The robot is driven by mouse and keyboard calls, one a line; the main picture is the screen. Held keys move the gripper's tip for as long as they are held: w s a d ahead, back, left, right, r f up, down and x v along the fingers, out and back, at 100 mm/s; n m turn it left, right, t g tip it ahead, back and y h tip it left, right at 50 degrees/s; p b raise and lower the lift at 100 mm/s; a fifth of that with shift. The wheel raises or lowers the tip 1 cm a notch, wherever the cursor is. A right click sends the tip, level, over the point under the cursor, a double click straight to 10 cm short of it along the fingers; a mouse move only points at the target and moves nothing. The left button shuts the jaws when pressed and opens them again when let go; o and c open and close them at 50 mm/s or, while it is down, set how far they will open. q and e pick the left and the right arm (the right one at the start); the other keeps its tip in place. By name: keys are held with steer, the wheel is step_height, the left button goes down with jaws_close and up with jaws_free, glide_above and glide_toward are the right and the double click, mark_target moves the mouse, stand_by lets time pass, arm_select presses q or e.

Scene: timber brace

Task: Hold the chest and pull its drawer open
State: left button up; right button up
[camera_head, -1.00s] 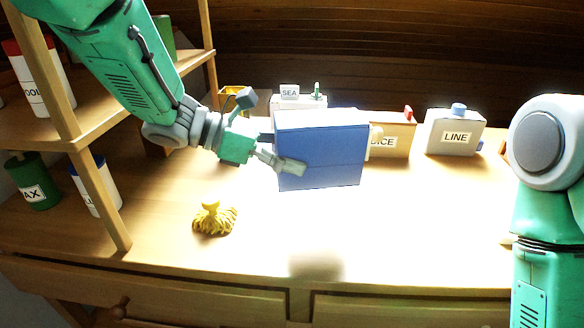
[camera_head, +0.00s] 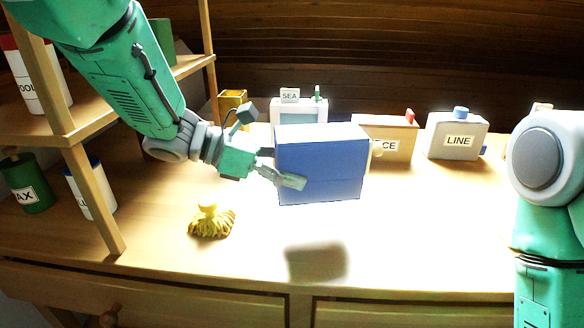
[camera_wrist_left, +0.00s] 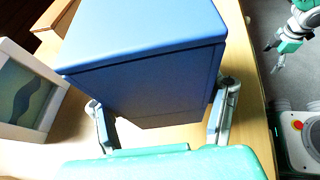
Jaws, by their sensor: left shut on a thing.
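The blue chest (camera_head: 325,170) is a plain box held in the air above the desk, with its shadow on the desktop below. My left gripper (camera_head: 280,170) is shut on it at its left side in the head view. In the left wrist view the chest (camera_wrist_left: 150,70) sits between the two fingers (camera_wrist_left: 163,130). A pale knob-like piece (camera_head: 377,148) shows at the chest's right edge; the drawer front is turned away from view. My right gripper (camera_wrist_left: 272,56) shows small in the left wrist view, fingers apart and empty, away from the chest.
A yellow mop-like thing (camera_head: 211,220) lies on the desk at front left. A framed box marked SEA (camera_head: 299,112), a partly covered tan box (camera_head: 400,130) and a LINE container (camera_head: 457,136) stand behind. A wooden shelf (camera_head: 95,200) is at left. The front middle desktop is clear.

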mark_target(291, 198)
arm_select(q)
steer(key=shift+f+b, duration=3.05)
steer(key=shift+f, duration=0.35)
